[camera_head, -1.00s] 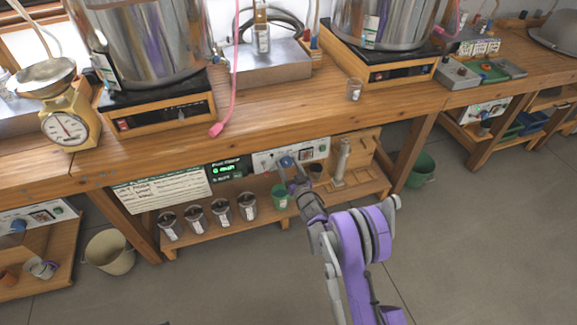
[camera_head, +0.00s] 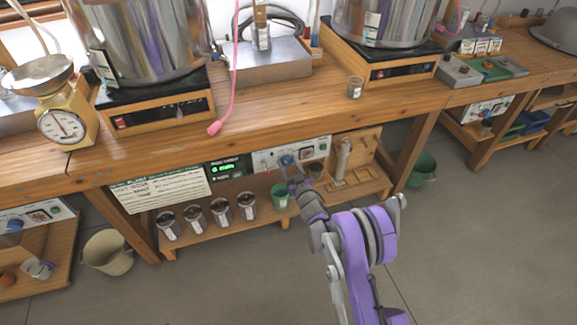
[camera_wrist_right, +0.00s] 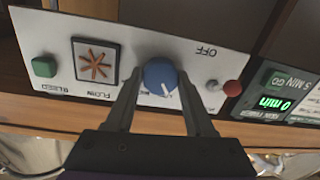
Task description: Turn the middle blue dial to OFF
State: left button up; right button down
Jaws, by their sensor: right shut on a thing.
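The middle blue dial (camera_head: 287,160) is on the white panel (camera_head: 318,143) under the bench. In the right wrist view the blue dial (camera_wrist_right: 160,77) sits between the two fingers of my right gripper (camera_wrist_right: 160,88), which is shut on its sides. A white mark on the dial's face points toward the lower right of that picture, away from OFF. My right gripper (camera_head: 293,178) reaches the dial from the front. My left gripper is not in view.
A red button (camera_wrist_right: 233,88) and small toggle are beside the dial, with a green button (camera_wrist_right: 44,66) on the panel's far side. On the shelf below stand several metal jars (camera_head: 221,211) and a green cup (camera_head: 279,196). A green display (camera_head: 227,168) is to the left.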

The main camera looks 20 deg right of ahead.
jog(key=shift+n+b, duration=0.35)
jog(key=shift+n, duration=2.35)
jog(key=shift+c, duration=1.3)
grip_release()
jog(key=shift+s, duration=0.1)
jog(key=s, duration=1)
jog(key=shift+s+d+r+p, duration=0.25)
jog(key=shift+s+d+p, duration=0.05)
jog(key=shift+d, duration=0.1)
